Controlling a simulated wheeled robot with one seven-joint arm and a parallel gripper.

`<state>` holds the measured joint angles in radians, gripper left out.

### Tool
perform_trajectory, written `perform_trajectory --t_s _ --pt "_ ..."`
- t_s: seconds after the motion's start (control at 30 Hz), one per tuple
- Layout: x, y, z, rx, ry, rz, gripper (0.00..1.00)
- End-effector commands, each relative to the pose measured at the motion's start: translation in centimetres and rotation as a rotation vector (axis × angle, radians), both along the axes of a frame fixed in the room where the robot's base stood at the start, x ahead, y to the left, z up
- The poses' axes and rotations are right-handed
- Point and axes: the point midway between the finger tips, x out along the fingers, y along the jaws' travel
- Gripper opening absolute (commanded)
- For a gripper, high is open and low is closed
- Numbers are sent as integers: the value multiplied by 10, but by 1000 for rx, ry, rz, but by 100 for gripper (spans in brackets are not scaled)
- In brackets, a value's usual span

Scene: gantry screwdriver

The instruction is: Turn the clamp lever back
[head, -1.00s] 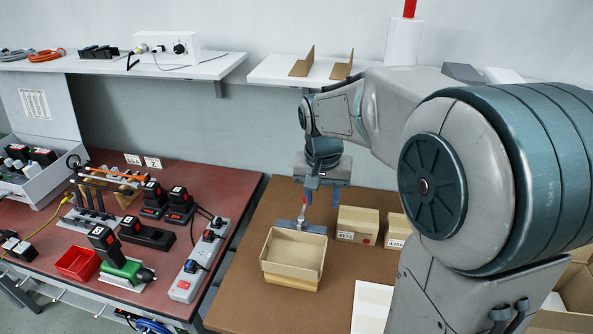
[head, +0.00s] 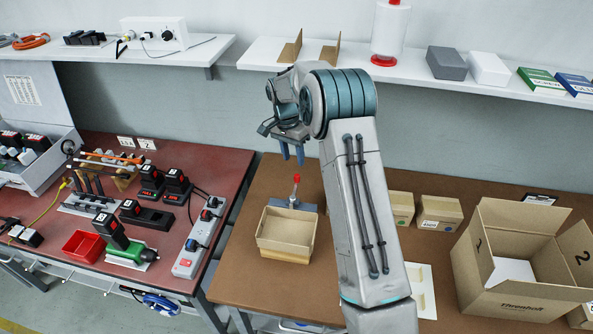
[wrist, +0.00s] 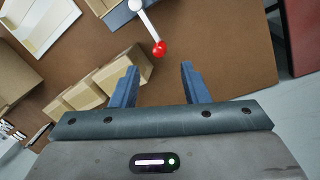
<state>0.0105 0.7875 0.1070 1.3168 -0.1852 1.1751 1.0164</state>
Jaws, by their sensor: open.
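The clamp lever (head: 294,190) stands nearly upright, with a red knob on top. It rises from a blue-grey clamp (head: 303,206) behind a cardboard tray on the brown table. My gripper (head: 293,158) is open and empty, its blue fingers pointing down above the knob. In the wrist view, the red knob (wrist: 160,48) lies just beyond the gap between my fingertips (wrist: 158,70). The lever's pale shaft (wrist: 148,20) runs up to the picture's top edge, where the clamp base is partly cut off.
The open cardboard tray (head: 287,238) sits in front of the clamp. Small boxes (head: 439,211) stand to the right, and a large open carton (head: 520,285) beyond them. A red bench (head: 225,165) with tools is at left; a white shelf (head: 260,86) hangs behind.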

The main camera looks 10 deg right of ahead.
Motion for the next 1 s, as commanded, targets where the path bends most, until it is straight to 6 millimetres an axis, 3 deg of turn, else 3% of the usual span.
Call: perform_trajectory --t_s 0.5,0.87,1.0 --pt "-8 -7 -66 0 3 -1 41" --pt "-9 -8 -73 1 1 -1 41" --pt "-9 -8 -73 1 1 -1 5"
